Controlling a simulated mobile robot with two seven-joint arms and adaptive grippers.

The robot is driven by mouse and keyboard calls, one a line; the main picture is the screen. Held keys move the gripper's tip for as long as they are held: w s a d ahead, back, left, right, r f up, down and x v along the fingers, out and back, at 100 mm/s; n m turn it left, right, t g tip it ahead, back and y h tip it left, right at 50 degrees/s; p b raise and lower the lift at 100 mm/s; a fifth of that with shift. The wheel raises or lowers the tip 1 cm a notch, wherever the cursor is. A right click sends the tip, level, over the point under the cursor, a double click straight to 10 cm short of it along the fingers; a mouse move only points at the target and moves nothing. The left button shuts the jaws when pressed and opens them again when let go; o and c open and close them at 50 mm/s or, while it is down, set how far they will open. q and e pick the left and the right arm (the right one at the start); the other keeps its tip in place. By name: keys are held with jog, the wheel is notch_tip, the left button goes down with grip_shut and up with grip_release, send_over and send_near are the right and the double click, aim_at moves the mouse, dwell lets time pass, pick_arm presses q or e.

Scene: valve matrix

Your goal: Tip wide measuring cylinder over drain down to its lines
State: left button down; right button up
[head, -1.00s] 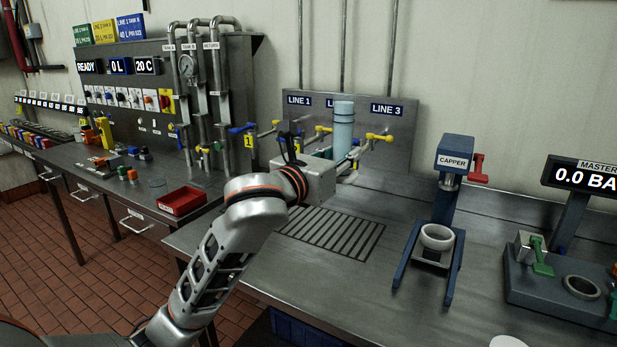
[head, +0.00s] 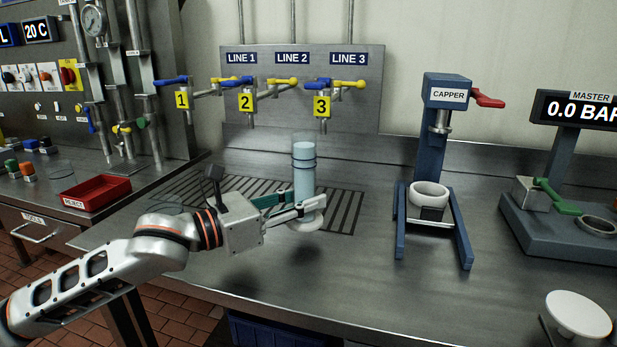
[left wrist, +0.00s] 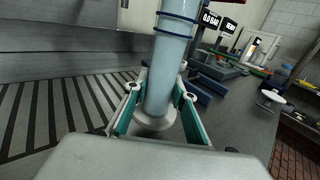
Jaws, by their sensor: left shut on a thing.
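The wide measuring cylinder (head: 304,178) is clear, with pale blue liquid and two dark ring lines on its upper part. The liquid's top appears above the upper ring. It stands upright on a round pale base, which also shows in the left wrist view (left wrist: 155,122). My left gripper (head: 304,208) is shut around its lower part, just above the base; its fingers flank it in the left wrist view (left wrist: 158,108). The slotted drain (head: 345,205) lies under and behind it. I cannot tell whether the base touches the drain or hovers. My right gripper is not in view.
Line valves (head: 245,100) with blue and yellow handles hang on the back panel. A blue capper (head: 447,95) stands to the right, then the master gauge (head: 575,110). A red reject tray (head: 95,192) is left. The bench front between cylinder and capper is clear.

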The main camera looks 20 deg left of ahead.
pick_arm(q)
jog(key=shift+w+a+f, duration=0.1)
jog(key=shift+a+f, duration=0.1)
jog(key=shift+f, duration=0.25)
jog(key=shift+w+a+f, duration=0.1)
jog(key=shift+a+f, duration=0.05)
jog(key=shift+f, duration=0.3)
jog(key=shift+a+f, duration=0.1)
jog(key=shift+a, duration=0.15)
jog(key=shift+s, duration=0.1)
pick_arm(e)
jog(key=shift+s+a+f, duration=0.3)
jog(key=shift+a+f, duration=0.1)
pick_arm(q)
jog(key=shift+r, duration=0.2)
jog(key=shift+r+n, duration=0.1)
jog(key=shift+n, duration=0.4)
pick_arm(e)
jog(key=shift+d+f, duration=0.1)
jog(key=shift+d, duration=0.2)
pick_arm(q)
jog(key=shift+r, duration=0.15)
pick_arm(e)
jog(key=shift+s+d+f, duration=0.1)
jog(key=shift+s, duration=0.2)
